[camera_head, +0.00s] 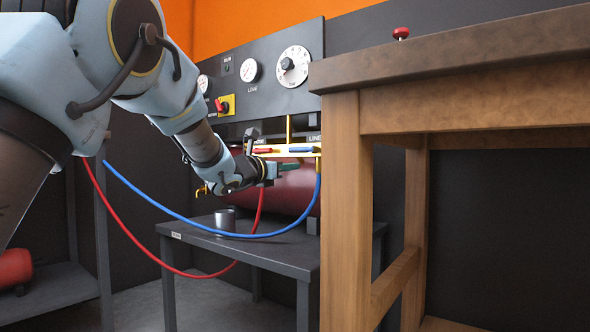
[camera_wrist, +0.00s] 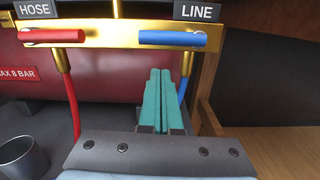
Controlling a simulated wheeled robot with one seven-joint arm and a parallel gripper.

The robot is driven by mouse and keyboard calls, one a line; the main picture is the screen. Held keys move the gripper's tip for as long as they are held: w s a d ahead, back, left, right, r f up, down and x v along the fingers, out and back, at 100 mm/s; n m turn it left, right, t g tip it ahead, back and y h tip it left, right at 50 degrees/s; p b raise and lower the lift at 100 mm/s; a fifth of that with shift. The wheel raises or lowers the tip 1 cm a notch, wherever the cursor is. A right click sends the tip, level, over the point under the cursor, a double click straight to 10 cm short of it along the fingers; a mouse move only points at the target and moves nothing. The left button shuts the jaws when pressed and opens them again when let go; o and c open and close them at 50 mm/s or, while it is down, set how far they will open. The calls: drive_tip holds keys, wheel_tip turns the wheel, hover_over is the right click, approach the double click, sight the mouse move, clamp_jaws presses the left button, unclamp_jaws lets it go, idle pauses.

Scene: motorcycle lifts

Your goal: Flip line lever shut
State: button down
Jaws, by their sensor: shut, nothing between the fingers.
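The line lever is a blue handle (camera_wrist: 172,39) under the LINE label (camera_wrist: 197,11), lying level along a brass manifold (camera_wrist: 110,40). It also shows in the head view (camera_head: 301,149). A red lever (camera_wrist: 52,36) lies level under the HOSE label (camera_wrist: 34,9), to its left. My gripper (camera_wrist: 160,72) has its teal fingers pressed together with nothing between them. The fingertips appear just below the blue lever in the wrist view, with a small gap in the picture. In the head view my gripper (camera_head: 290,167) is close under the manifold; contact cannot be told.
A dark red tank (camera_wrist: 112,72) lies behind the manifold. Red (camera_wrist: 72,100) and blue hoses (camera_wrist: 183,88) hang below it. A metal cup (camera_head: 225,219) stands on the grey table (camera_head: 280,250). A wooden bench (camera_head: 345,200) stands close on the right. A gauge panel (camera_head: 265,95) is above.

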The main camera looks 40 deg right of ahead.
drive_tip(key=f+p+v, duration=0.1)
drive_tip(key=v, duration=0.9)
drive_tip(key=shift+a+f+p, duration=0.2)
drive_tip(key=shift+f+p, duration=0.1)
drive_tip(key=shift+p, duration=0.05)
